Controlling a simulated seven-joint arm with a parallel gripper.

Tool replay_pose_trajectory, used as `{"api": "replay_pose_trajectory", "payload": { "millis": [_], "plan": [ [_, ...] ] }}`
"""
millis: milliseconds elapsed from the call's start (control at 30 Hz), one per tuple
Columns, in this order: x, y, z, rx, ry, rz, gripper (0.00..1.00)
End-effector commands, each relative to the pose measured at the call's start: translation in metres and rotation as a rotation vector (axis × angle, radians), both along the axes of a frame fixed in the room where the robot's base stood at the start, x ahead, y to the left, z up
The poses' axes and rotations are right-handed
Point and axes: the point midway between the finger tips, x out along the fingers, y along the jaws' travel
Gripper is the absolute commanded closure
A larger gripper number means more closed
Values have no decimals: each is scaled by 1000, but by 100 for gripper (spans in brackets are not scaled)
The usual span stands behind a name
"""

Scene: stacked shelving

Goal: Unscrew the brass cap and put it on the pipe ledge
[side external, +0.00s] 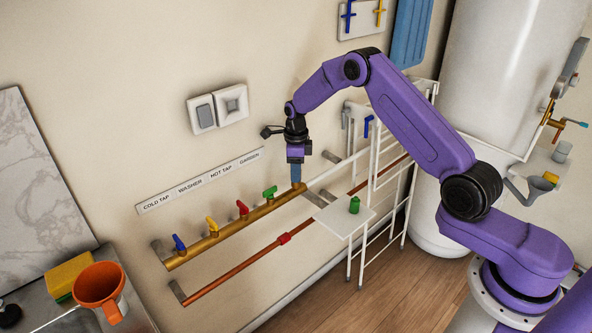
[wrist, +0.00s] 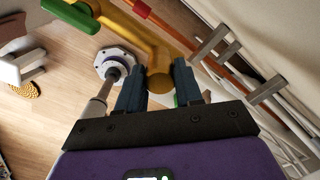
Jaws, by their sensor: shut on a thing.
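My gripper (side external: 297,182) points down at the right end of a brass manifold pipe (side external: 240,219) on the wall. It is shut on the brass cap (side external: 300,188) at that end. In the wrist view, the two blue fingers of my gripper (wrist: 159,80) stand on either side of the round brass cap (wrist: 160,84), which is at the end of the brass pipe (wrist: 142,35). I cannot tell how far the cap is unscrewed. A small white shelf (side external: 337,222) sits to the lower right; I cannot tell whether it is the pipe ledge.
A green object (side external: 354,205) stands on the white shelf. Blue, yellow, red and green tap handles (side external: 242,207) line the manifold. A copper pipe (side external: 235,264) runs below. A white wire rack (side external: 385,175) stands close to the right.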

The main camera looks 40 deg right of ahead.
Motion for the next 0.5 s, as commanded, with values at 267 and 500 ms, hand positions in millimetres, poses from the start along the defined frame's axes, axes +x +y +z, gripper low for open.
{"api": "replay_pose_trajectory", "payload": {
  "millis": [267,500],
  "plan": [
    [0,0,0,0,0,319,92],
    [0,0,0,1,1,602,92]
  ]
}}
